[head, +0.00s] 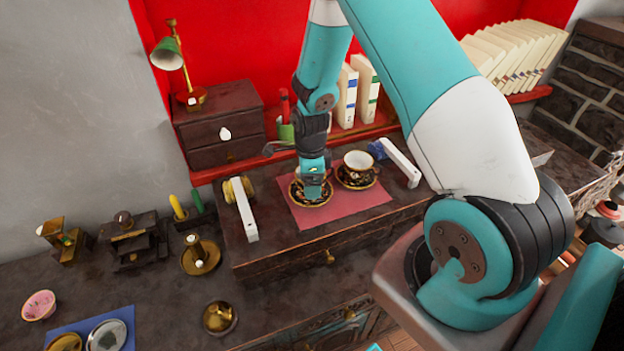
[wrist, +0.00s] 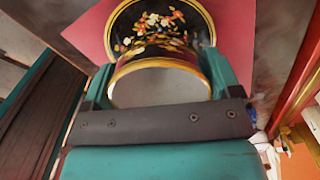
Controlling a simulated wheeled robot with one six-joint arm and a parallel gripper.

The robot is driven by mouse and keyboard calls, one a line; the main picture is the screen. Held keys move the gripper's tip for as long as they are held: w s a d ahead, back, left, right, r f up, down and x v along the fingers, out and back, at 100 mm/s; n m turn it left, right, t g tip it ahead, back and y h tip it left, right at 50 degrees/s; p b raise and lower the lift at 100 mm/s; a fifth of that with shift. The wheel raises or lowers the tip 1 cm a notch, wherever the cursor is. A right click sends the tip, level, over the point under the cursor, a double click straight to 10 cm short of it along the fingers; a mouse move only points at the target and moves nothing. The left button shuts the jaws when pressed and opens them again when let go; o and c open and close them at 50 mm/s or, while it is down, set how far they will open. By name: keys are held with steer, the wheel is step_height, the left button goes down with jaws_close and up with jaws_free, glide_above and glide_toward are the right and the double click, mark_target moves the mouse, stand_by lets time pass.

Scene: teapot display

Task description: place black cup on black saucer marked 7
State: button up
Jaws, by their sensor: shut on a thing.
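In the head view my gripper (head: 313,186) points down over the left black saucer (head: 300,201) on a pink mat. In the wrist view my gripper (wrist: 158,92) is shut on a black cup (wrist: 160,88) with a gold rim and pale inside, one finger on each side. The black saucer (wrist: 130,16), with flowers and a gold edge, shows just beyond the cup. The cup overlaps it in the picture; I cannot tell whether they touch. In the head view my gripper mostly hides the cup. No mark 7 is legible.
Another cup (head: 357,161) stands on its own saucer (head: 345,181) close on the right. White bars (head: 246,209) and (head: 401,163) flank the pink mat (head: 306,217). A dark drawer box (head: 222,125) and white books (head: 346,95) stand behind. The mat's front is clear.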

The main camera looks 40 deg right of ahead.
steer(key=shift+f, duration=0.55)
steer(key=shift+f, duration=0.1)
steer(key=o, duration=0.9)
steer(key=shift+c, duration=0.2)
step_height(320, 180, up, 12)
steer(key=b, duration=0.3)
steer(key=s+a+r+n+y, duration=0.1)
steer(key=s+a+r+n, duration=0.3)
steer(key=a+r+n, duration=0.4)
steer(key=s+a+r+n+y, duration=0.1)
steer(key=s+a+r+n, duration=0.3)
steer(key=s+a+n, duration=0.3)
steer(key=s+a+r+n+y, duration=0.2)
steer(key=s+a+r+n, duration=0.2)
steer(key=s+a+n, duration=0.3)
steer(key=shift+s+r+n, duration=0.15)
steer(key=shift+s+n, duration=2)
steer(key=shift+n, duration=2.75)
